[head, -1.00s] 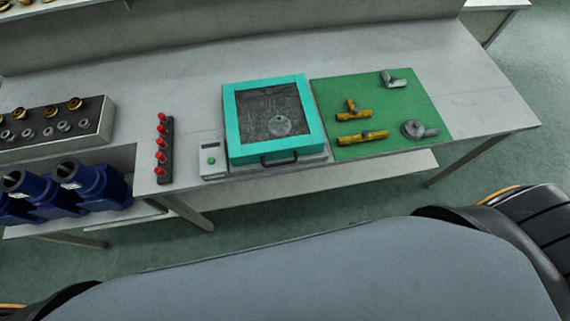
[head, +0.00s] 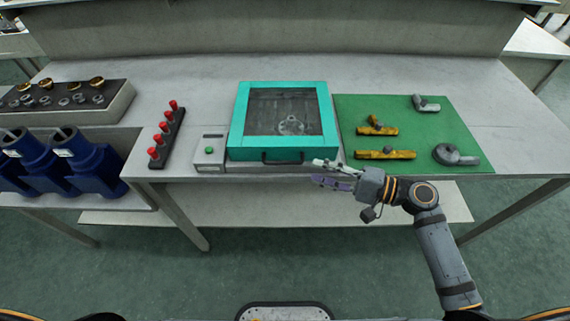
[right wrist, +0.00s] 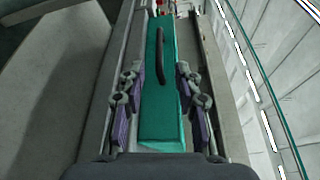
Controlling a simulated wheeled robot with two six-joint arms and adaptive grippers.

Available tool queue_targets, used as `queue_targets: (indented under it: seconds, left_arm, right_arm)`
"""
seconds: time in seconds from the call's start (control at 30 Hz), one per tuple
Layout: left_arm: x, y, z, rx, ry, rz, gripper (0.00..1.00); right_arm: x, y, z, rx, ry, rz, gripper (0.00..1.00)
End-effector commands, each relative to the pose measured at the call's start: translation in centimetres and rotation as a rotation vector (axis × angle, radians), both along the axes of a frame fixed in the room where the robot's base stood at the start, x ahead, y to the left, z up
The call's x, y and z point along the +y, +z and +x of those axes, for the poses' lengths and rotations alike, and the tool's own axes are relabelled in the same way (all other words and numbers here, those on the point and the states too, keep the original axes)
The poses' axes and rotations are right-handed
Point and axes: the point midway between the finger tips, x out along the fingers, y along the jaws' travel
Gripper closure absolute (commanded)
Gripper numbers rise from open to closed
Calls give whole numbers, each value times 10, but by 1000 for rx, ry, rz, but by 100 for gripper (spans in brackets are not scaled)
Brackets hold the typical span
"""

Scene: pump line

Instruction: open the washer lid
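The washer lid (head: 237,110) is a teal square frame around a dark see-through window, lying shut on the washer. A grey part shows dimly through the window. A dark bar handle (head: 283,158) is on the lid's front edge. My right gripper (head: 322,172) is in front of the bench, just right of the handle, with its fingers pointing left. In the right wrist view the teal lid front (right wrist: 158,120) and its handle (right wrist: 160,55) lie ahead between the open fingers (right wrist: 160,75), which appear not to touch the handle. My left gripper is out of view.
A control box with a green button (head: 209,150) sits left of the washer. Further left is a rack of red knobs (head: 166,133). A green mat (head: 405,120) with yellow and grey parts lies to the right. Blue pump housings (head: 85,165) stand lower left.

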Motion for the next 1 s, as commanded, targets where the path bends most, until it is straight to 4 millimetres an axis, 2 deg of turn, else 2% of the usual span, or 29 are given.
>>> queue_targets:
  seconds: [0.2,0.5,0.6,0.73,1.0]
  left_arm:
    - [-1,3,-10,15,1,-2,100]
    - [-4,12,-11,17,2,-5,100]
    - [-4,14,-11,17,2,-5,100]
    - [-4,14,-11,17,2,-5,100]
    - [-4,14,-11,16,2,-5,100]
  right_arm:
    - [25,1,11,-3,-3,8,66]
    - [75,-4,31,1,-2,5,66]
    - [87,-7,36,0,-4,1,66]
    - [94,-8,38,0,-3,-2,66]
    - [95,-9,39,0,-2,-3,68]
